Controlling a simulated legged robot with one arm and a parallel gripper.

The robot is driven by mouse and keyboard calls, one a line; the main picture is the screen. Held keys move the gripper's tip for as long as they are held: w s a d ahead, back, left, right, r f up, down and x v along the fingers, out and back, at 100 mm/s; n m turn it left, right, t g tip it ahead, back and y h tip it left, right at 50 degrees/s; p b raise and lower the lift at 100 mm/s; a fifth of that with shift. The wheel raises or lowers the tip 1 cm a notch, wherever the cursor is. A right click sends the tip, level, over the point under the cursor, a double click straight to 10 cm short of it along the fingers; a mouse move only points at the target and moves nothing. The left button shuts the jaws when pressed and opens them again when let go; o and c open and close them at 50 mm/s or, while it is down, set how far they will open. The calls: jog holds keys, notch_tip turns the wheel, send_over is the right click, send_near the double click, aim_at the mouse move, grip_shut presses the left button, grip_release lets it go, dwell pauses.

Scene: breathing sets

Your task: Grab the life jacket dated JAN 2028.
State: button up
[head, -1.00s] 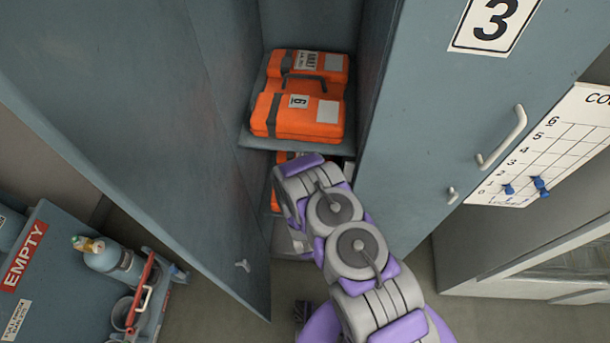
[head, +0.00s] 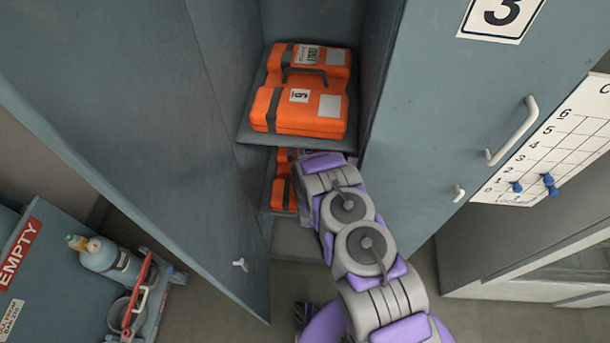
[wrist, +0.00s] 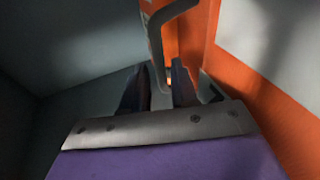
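An orange life jacket (head: 313,113) with a dark strap, dark handle and white labels lies on the upper shelf of the open locker. The small print on its labels is not legible to me. A second orange life jacket (head: 281,186) lies on the shelf below, partly hidden by my arm. In the wrist view, an orange life jacket (wrist: 262,100) fills the right side, with a grey handle (wrist: 157,40) curving down beside it. My gripper (wrist: 160,82) is open, its dark fingers apart near the lower end of the handle. I cannot tell whether they touch it. No date is readable.
The locker's upper shelf (head: 262,143) is above my arm. An open door (head: 150,120) stands left; a door marked 3 (head: 450,110) stands right.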

jog(key=shift+x, duration=1.05)
grip_shut()
jog(key=shift+s+f, duration=0.15)
dwell(0.5)
